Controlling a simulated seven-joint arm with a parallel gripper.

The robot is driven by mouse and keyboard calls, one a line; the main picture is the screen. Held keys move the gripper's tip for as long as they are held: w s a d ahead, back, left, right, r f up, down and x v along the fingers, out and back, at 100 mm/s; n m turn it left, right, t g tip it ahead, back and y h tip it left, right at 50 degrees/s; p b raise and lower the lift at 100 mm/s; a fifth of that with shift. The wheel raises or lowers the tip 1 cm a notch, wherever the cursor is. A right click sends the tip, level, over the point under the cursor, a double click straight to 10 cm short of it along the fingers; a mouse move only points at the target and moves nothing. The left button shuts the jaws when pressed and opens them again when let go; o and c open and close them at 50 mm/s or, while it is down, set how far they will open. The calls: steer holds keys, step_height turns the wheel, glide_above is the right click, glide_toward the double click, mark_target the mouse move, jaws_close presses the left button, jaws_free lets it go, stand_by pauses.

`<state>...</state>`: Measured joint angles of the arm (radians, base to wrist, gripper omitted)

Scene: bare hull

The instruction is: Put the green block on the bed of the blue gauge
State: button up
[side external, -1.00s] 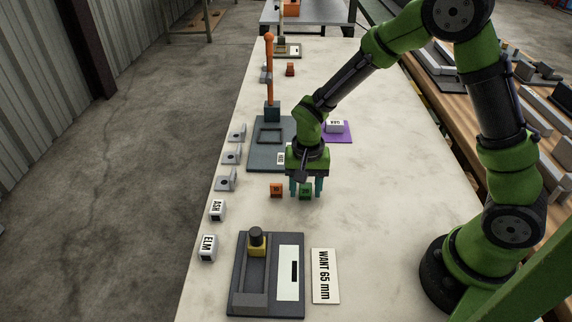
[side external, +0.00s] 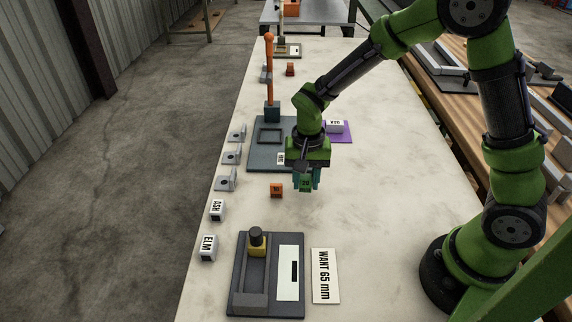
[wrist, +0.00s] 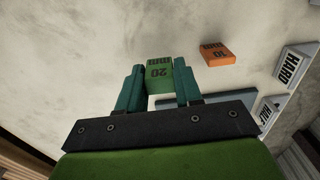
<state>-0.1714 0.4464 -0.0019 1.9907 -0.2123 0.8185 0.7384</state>
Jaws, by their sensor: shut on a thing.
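My gripper (side external: 306,181) is shut on the green block (side external: 305,186) and holds it a little above the pale table. The wrist view shows the green block (wrist: 159,76), marked 20 mm, between the teal fingers. A dark slate gauge-like plate (side external: 238,296) lies at the front, with a long channel, a yellow slider (side external: 257,247) with a black knob, and a white scale strip. Another slate-blue plate (side external: 262,160) with a rectangular frame and an upright orange lever (side external: 269,70) lies behind my gripper, partly hidden. I cannot tell for sure which one is the blue gauge.
An orange block (side external: 276,190) stands left of the held block. A "WANT 65 mm" card (side external: 325,276) lies beside the front plate. ASH (side external: 217,210) and ELM (side external: 207,247) blocks and several grey pieces line the left edge. The table's right middle is clear.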

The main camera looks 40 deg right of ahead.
steer(key=s, duration=0.5)
steer(key=s+d+r, duration=0.1)
steer(key=s, duration=0.4)
steer(key=s+d+r, duration=0.1)
steer(key=s, duration=0.4)
steer(key=shift+d+r, duration=0.2)
steer(key=shift+d, duration=0.05)
steer(key=shift+s+a, duration=0.15)
steer(key=shift+s, duration=0.15)
steer(key=a+n, duration=0.1)
steer(key=a, duration=0.1)
steer(key=s+a+n, duration=0.1)
steer(key=a, duration=0.2)
steer(key=s+a+n, duration=0.1)
steer(key=a, duration=0.1)
steer(key=shift+a+r, duration=0.2)
steer(key=shift+a, duration=0.15)
steer(key=s+a, duration=0.1)
steer(key=a, duration=0.1)
steer(key=s+a+m, duration=0.1)
steer(key=a, duration=0.1)
steer(key=s+a+r+m, duration=0.1)
steer(key=a, duration=0.2)
steer(key=shift+a, duration=0.1)
glide_above(254, 289)
steer(key=shift+f, duration=2.5)
